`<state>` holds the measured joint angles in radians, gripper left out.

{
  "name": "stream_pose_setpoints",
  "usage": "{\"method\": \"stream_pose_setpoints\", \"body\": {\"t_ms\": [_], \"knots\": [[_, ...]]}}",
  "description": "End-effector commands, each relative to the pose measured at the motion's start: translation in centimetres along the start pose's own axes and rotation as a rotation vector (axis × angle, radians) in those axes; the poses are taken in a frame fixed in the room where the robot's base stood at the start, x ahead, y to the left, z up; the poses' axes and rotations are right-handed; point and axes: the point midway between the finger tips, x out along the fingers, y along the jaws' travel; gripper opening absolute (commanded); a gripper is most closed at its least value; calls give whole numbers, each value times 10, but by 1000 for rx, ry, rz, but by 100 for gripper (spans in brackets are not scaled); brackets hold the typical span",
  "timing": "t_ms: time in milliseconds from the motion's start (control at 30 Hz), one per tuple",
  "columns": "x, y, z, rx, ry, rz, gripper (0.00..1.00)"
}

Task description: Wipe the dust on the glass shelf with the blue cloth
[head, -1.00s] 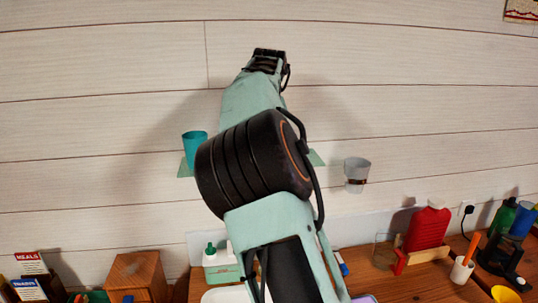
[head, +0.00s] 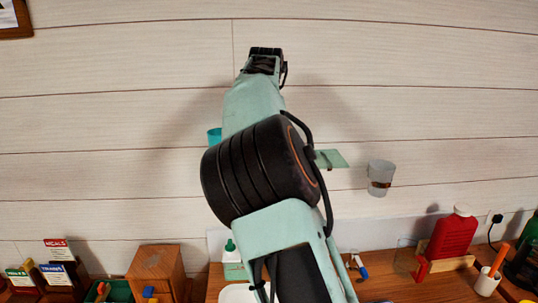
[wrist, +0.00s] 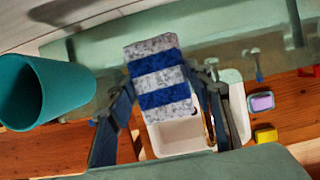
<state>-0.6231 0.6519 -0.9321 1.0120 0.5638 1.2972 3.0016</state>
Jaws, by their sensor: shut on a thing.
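My gripper (wrist: 162,78) is shut on the blue cloth (wrist: 163,95), a pad with blue and mottled grey-white stripes, in the wrist view. The pale green glass shelf (wrist: 235,55) runs across the upper part of that view, behind the cloth. I cannot tell whether the cloth touches it, and no dust can be made out clearly. In the head view the shelf's right end (head: 331,158) shows beside my arm, which hides the rest of the shelf, the gripper and the cloth.
A teal cup (wrist: 42,92) is close left of the cloth; its edge shows in the head view (head: 214,137). A frosted tumbler (head: 380,174) hangs in a wall holder to the right. Below is a wooden counter with a white basin (wrist: 178,135), a red bottle (head: 452,236) and a wooden box (head: 155,272).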

Motion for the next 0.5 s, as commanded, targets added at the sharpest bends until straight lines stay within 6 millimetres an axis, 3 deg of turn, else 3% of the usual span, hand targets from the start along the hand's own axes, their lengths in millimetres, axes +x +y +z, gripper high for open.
{"method": "stream_pose_setpoints", "body": {"t_ms": [300, 500], "knots": [[3, 29, -1, -2, 1, -1, 28], [3, 35, -1, -1, 0, 0, 28]]}}
